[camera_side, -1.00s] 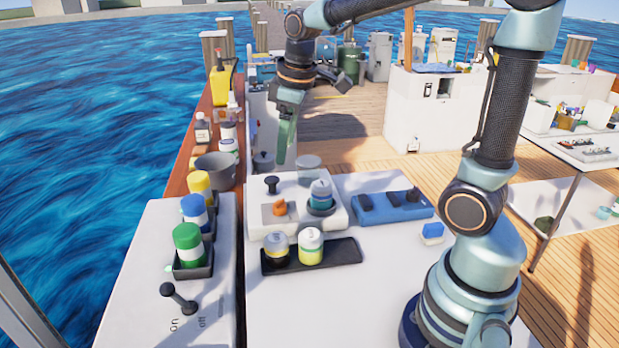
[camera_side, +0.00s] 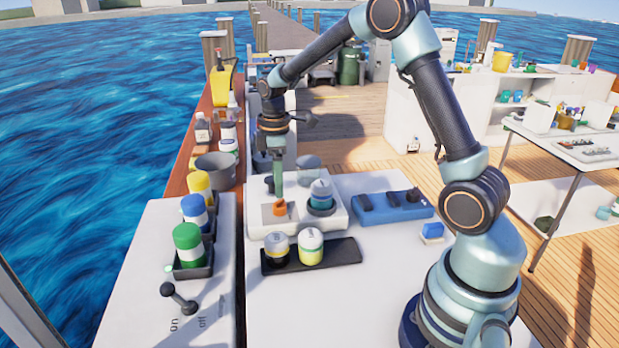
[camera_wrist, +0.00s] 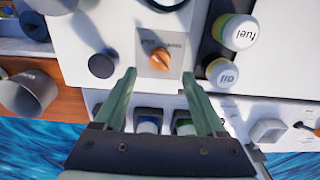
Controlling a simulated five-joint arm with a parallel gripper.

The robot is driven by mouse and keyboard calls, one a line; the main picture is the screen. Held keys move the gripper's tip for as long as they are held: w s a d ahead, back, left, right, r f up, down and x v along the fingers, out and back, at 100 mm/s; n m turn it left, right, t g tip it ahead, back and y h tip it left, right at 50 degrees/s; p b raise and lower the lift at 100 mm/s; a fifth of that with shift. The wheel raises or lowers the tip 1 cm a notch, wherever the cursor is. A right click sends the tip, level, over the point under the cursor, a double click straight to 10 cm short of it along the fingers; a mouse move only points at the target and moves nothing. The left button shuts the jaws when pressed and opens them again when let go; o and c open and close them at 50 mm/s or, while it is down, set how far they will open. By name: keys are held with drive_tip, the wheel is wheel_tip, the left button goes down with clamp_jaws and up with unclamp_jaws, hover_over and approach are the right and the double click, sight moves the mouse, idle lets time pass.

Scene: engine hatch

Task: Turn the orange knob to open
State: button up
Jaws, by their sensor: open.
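The orange knob (camera_side: 279,208) sits on a grey plate on top of the white hatch box (camera_side: 330,222). In the wrist view the knob (camera_wrist: 160,59) lies beyond my fingertips, roughly centred between them, with small lettering beside it. My gripper (camera_side: 278,193) points down just above the knob in the side view. In the wrist view my gripper (camera_wrist: 158,75) is open, its two green fingers spread apart with nothing between the tips. Whether a fingertip touches the knob cannot be told.
A blue-and-white jar (camera_side: 320,195) stands right of the knob, and a dark round knob (camera_wrist: 102,65) is close by. A black tray (camera_side: 340,252) with two jars is in front. A blue block (camera_side: 400,206) lies to the right. Capped bottles (camera_side: 187,245) stand at left.

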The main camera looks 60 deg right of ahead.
sight(279, 201)
wheel_tip(279, 201, down, 6)
drive_tip(key=shift+f, duration=0.1)
idle(0.4)
clamp_jaws()
